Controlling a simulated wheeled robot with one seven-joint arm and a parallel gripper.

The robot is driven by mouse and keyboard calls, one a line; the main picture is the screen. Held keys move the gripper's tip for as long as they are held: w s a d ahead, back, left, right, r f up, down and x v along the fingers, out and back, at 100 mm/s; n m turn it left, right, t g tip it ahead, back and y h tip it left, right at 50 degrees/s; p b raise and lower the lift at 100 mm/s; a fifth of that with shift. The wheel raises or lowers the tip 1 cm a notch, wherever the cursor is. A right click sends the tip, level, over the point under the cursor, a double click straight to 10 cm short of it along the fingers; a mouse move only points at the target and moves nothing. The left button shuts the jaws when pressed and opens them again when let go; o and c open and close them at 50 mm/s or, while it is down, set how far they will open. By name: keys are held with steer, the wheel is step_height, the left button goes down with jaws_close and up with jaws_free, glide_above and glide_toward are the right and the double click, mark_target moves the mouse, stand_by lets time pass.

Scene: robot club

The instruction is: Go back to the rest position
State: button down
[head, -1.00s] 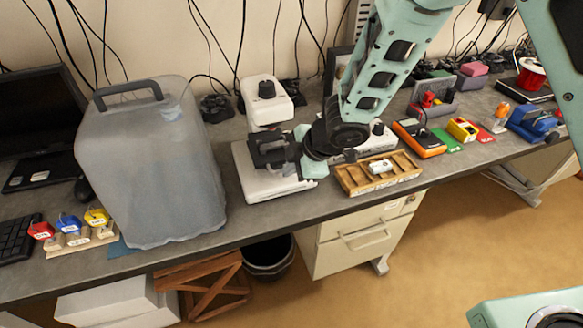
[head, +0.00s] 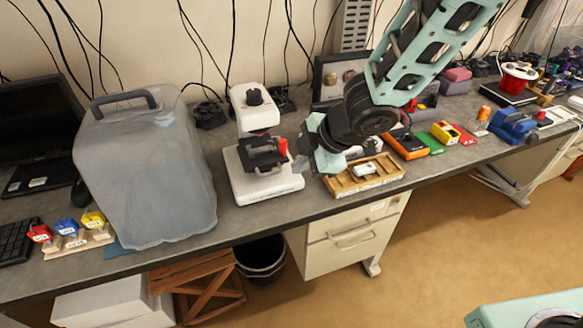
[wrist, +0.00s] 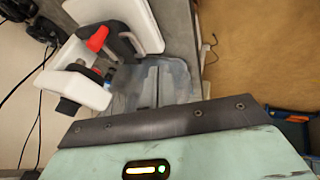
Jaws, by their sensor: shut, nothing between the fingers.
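My gripper (head: 322,158) hangs over the bench, just right of a white stand (head: 262,186) with a black clamp-like part and a red handle. It appears apart from the stand. In the wrist view, my gripper (wrist: 165,122) shows as a dark strip on a teal body with a lit green indicator. It is shut and empty. Its fingertips are hard to make out in the head view. In the wrist view, the white stand's red handle (wrist: 97,38) is at upper left.
A bulky translucent container (head: 150,175) stands left. An orange meter (head: 408,146) and a yellow box (head: 445,131) lie right. A framed picture is behind my arm. The floor in front is open.

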steer(key=s+d+r+m+g+h+b, duration=0.1)
steer(key=s+d+m+b, duration=0.1)
steer(key=s, duration=0.6)
steer(key=s+d+m+g+h+b, duration=0.1)
steer(key=s+d+m+h+b, duration=0.1)
steer(key=s+m, duration=0.4)
steer(key=s+d+r+m+g+h+b, duration=0.1)
steer(key=s+d+m, duration=0.3)
steer(key=s, duration=0.5)
steer(key=shift+s+d+r+m+g+h+b, duration=0.3)
steer(key=shift+s+r+m+h+b, duration=0.15)
steer(key=shift+b, duration=0.35)
steer(key=shift+w+f, duration=0.1)
